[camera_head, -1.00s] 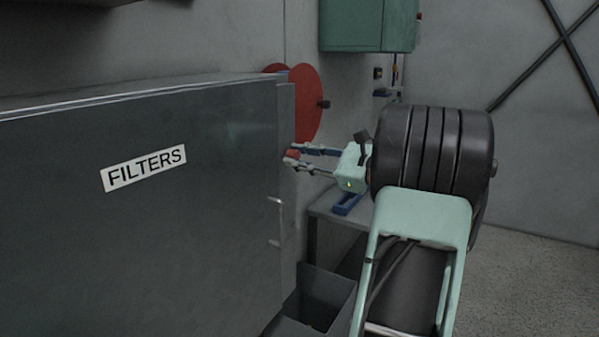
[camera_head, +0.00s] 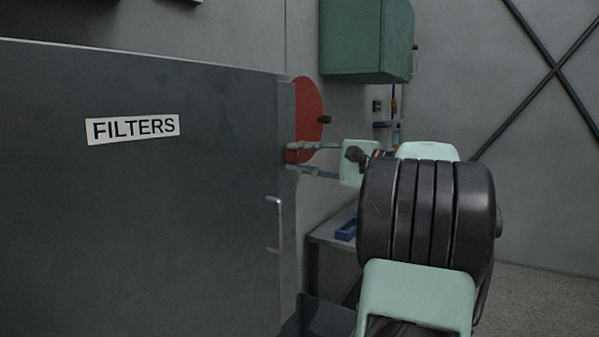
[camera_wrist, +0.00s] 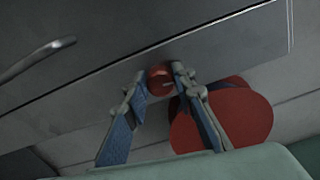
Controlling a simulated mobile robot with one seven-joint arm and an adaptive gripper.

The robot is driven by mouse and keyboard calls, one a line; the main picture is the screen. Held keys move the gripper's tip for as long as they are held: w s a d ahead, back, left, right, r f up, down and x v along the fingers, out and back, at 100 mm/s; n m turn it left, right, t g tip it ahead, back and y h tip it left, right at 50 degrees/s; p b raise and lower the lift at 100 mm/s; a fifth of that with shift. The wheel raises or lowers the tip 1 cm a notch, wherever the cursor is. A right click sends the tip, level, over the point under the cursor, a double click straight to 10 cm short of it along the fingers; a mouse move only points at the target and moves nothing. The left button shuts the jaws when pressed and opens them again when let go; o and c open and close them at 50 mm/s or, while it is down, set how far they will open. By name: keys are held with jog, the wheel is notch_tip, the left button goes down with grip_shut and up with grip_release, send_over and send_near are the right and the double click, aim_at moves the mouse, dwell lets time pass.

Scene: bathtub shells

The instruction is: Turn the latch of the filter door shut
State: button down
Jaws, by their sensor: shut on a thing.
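The filter door (camera_head: 180,200) is a dark grey panel with a FILTERS label and a metal handle (camera_head: 275,225). It fills the left of the head view. The latch (camera_wrist: 160,77) is a small red knob at the door's edge, seen in the wrist view; a bit of it shows in the head view (camera_head: 292,155). My gripper (camera_wrist: 159,80) is shut on the latch, one finger on each side of it. In the head view my gripper (camera_head: 293,158) reaches in from the right; the latch's far side is hidden.
Red round discs (camera_head: 309,110) are on the wall behind the gripper; they also show in the wrist view (camera_wrist: 235,115). A green cabinet (camera_head: 365,40) hangs above. A bench with a blue bin (camera_head: 346,230) stands below the arm. Floor is free at the right.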

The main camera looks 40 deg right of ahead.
jog(key=shift+f+n+b, duration=0.1)
jog(key=shift+n+b, duration=0.5)
jog(key=c, duration=1.6)
grip_release()
jog(key=shift+s, duration=0.1)
jog(key=v, duration=1.2)
